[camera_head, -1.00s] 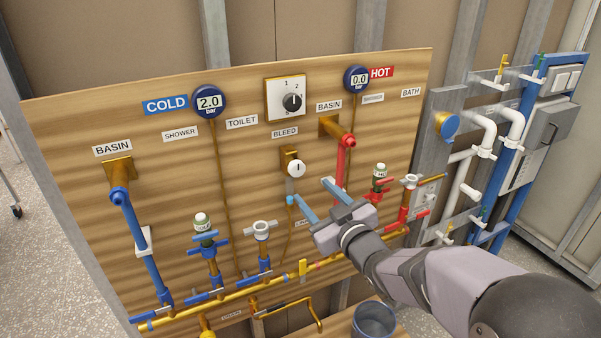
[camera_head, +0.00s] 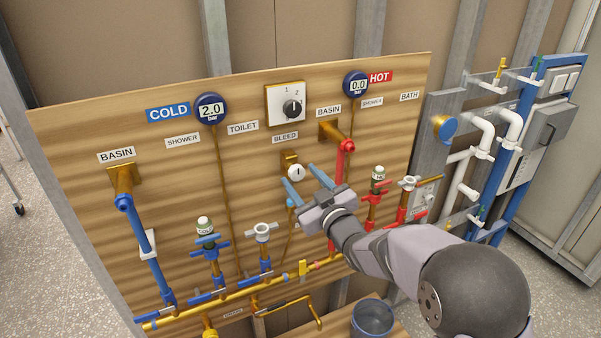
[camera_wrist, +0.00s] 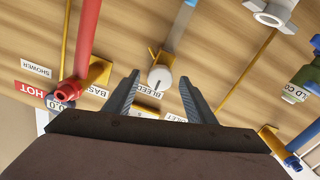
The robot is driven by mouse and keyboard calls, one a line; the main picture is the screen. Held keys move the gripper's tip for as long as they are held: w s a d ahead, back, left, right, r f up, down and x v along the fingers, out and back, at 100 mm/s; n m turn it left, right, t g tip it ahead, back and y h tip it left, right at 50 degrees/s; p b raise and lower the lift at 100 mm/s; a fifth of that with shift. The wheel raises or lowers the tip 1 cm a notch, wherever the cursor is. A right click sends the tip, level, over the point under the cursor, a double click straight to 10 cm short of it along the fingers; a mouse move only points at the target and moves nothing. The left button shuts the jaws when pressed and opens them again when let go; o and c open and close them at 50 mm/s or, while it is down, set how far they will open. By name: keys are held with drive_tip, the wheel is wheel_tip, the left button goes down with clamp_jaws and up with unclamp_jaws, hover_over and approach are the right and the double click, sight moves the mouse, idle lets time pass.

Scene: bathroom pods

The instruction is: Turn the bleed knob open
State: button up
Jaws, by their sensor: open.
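The bleed knob (camera_head: 296,172) is a small round white knob on a brass fitting, below the BLEED label (camera_head: 285,138) on the wooden board. My gripper (camera_head: 302,183) is open, its two blue-grey fingers pointing at the board just around and below the knob in the head view. In the wrist view the knob (camera_wrist: 160,78) shows between and beyond the open fingertips of my gripper (camera_wrist: 160,82). The fingers do not appear to touch it. How far they are from it in depth I cannot tell.
A red hot pipe (camera_head: 342,160) runs close to the right of my gripper. A black selector dial (camera_head: 292,107) sits above the knob. Cold pipes and valves (camera_head: 262,234) are at the lower left. A grey bucket (camera_head: 372,318) stands below.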

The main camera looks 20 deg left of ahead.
drive_tip(key=shift+w+a, duration=0.4)
drive_tip(key=shift+c, duration=0.3)
drive_tip(key=c, duration=1)
